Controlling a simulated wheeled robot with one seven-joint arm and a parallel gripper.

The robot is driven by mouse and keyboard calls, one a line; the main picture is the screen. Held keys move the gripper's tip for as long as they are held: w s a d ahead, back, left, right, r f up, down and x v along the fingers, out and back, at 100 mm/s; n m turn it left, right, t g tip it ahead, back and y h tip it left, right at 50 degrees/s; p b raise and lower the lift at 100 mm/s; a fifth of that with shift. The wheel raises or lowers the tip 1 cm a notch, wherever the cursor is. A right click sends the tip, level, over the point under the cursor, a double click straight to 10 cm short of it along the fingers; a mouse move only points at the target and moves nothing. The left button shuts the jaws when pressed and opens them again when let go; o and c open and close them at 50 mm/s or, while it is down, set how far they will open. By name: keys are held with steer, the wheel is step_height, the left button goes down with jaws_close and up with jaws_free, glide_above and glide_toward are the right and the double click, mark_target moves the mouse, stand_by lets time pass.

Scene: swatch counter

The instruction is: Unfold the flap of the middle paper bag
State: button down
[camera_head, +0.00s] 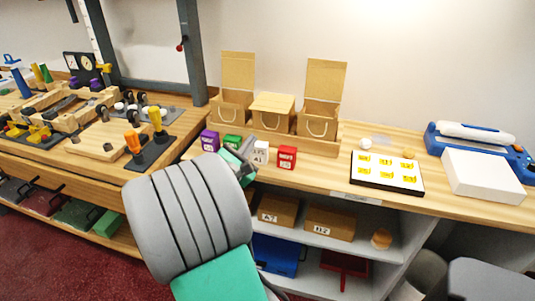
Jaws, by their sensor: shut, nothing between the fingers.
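The middle paper bag (270,119) stands between two others on a low wooden stand at the back of the counter. It is brown with a light handle, and its flap (274,102) lies folded flat over its top. The left paper bag (231,112) and the right paper bag (314,123) have their flaps standing upright. My gripper (246,160) is small in view, in front of and below the bags, apart from the middle bag's flap. It is shut and empty. My own arm hides part of the counter's front.
Small purple (210,141), green (231,142), white (261,152) and red (287,157) boxes stand before the bags, close to my gripper. A sticker board (387,174) lies to the right. Screwdrivers stand in a holder (151,152) to the left. A wall is behind.

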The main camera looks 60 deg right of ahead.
steer(key=n, duration=0.1)
steer(key=s+d+f+n+h+b, duration=0.1)
steer(key=n, duration=0.1)
steer(key=s+f+n, duration=0.1)
steer(key=shift+d+f+h, duration=0.15)
steer(key=shift+f+h, duration=0.1)
steer(key=shift+h, duration=0.05)
steer(key=n, duration=0.2)
steer(key=shift+s+r+n+t+h+b, duration=0.1)
steer(key=shift+r+n+t+h+b, duration=0.05)
steer(key=shift+n+t+h+b, duration=0.2)
steer(key=n, duration=0.1)
steer(key=p, duration=0.3)
glide_toward(273, 109)
steer(key=shift+t, duration=0.25)
steer(key=x, duration=0.2)
steer(key=f+x, duration=0.1)
steer(key=x, duration=0.2)
steer(key=shift+d+f, duration=0.2)
steer(key=shift+d, duration=0.05)
steer(key=shift+r, duration=0.2)
